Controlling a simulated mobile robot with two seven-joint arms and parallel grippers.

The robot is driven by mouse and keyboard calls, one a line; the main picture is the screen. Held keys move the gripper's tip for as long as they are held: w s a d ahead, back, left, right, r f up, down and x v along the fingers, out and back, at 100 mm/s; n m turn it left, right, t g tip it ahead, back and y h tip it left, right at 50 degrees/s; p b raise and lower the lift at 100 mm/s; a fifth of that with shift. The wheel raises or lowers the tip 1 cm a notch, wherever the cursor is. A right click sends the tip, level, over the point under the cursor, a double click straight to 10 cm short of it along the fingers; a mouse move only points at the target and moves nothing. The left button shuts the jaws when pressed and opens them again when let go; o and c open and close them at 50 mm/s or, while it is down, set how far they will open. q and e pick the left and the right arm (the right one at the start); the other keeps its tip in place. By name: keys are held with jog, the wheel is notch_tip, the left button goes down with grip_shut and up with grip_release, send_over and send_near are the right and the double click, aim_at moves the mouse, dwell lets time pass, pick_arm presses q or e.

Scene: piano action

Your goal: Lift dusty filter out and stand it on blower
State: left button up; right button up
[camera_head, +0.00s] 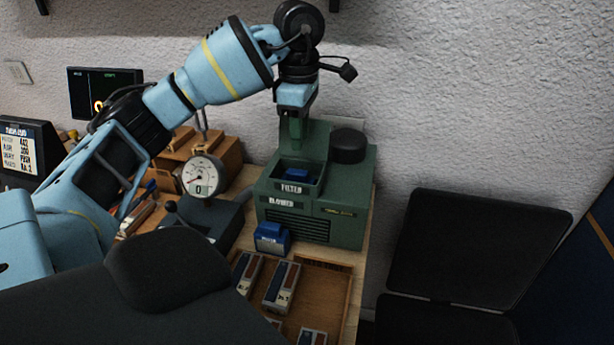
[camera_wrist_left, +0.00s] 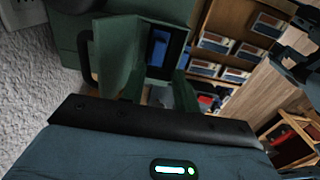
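The green blower (camera_head: 330,205) stands on the bench, with a filter compartment labelled FILTER at its top left. A blue filter (camera_head: 297,174) sits down in that compartment; its lower part is hidden. My left gripper (camera_head: 296,148) points down just above the compartment, apart from the filter. In the left wrist view its fingers (camera_wrist_left: 160,92) show a gap with nothing held, and the blue filter (camera_wrist_left: 159,48) lies in the dark opening beyond. A second blue block (camera_head: 271,238) with a label stands on the bench in front of the blower. My right gripper is not seen.
A black round knob (camera_head: 348,146) tops the blower's right side. A dial gauge (camera_head: 203,177) stands to the left. A wooden tray (camera_head: 335,290) with several labelled blocks lies in front. A dark chair (camera_head: 475,250) is at the right, and the wall is close behind.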

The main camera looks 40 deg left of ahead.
aim_at(297, 171)
pick_arm(q)
jog(key=shift+s+f, duration=0.1)
jog(key=shift+f, duration=0.1)
jog(key=shift+s+f, duration=0.1)
jog(key=shift+f, duration=0.3)
jog(key=shift+f+b, duration=0.5)
jog(key=shift+f, duration=0.35)
jog(key=shift+a, duration=0.1)
jog(key=shift+a+f, duration=0.1)
jog(key=shift+f, duration=0.3)
jog(key=f, duration=0.3)
jog(key=shift+a+f, duration=0.15)
jog(key=shift+a, duration=0.1)
jog(key=shift+f, duration=0.4)
jog(key=c, duration=0.6)
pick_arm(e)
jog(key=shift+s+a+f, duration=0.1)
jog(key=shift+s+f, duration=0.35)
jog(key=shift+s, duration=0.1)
